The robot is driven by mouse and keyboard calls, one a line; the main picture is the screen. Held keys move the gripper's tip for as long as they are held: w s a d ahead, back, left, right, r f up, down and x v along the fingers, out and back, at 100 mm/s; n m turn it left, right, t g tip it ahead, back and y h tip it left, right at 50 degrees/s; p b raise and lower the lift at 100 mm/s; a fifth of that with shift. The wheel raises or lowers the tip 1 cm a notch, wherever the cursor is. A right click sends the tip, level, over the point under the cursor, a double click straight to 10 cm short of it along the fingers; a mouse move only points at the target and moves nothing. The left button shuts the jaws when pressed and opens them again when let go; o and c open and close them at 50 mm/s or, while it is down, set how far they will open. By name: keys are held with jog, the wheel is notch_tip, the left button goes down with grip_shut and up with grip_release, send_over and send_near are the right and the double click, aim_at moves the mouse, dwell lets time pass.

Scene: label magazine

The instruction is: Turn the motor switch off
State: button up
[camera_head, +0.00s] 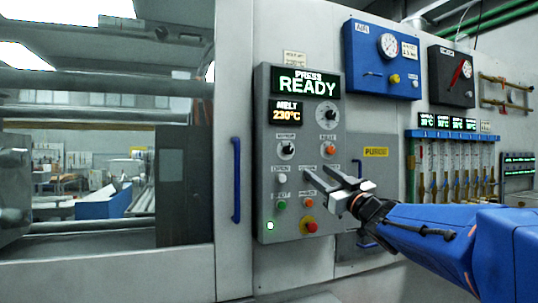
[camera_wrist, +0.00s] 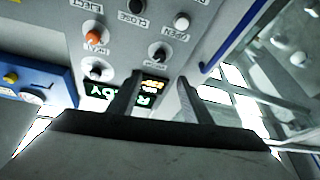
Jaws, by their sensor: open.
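The motor switch (camera_head: 287,150) is a dark round knob with a light pointer on the grey control panel (camera_head: 267,205), below the melt display and left of the orange heat knob (camera_head: 328,149). Its pointer direction is too small to read surely. In the upside-down wrist view the motor switch (camera_wrist: 158,50) shows just beyond the fingertips, roughly centred between them. My gripper (camera_head: 322,177) is open and empty in front of the lower panel, below and right of the switch. The wrist view also shows my gripper (camera_wrist: 159,78) with its fingers apart. No contact is visible.
The press display (camera_head: 307,85) reads READY. A blue door handle (camera_head: 237,180) sticks out left of the panel. A blue gauge box (camera_head: 382,60) hangs at upper right.

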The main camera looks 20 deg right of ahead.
aim_at(290, 151)
jog(key=x, duration=1.6)
jog(key=shift+w+r, duration=0.1)
jog(key=shift+w, duration=0.15)
jog(key=c, duration=1.1)
jog(key=shift+o, duration=0.2)
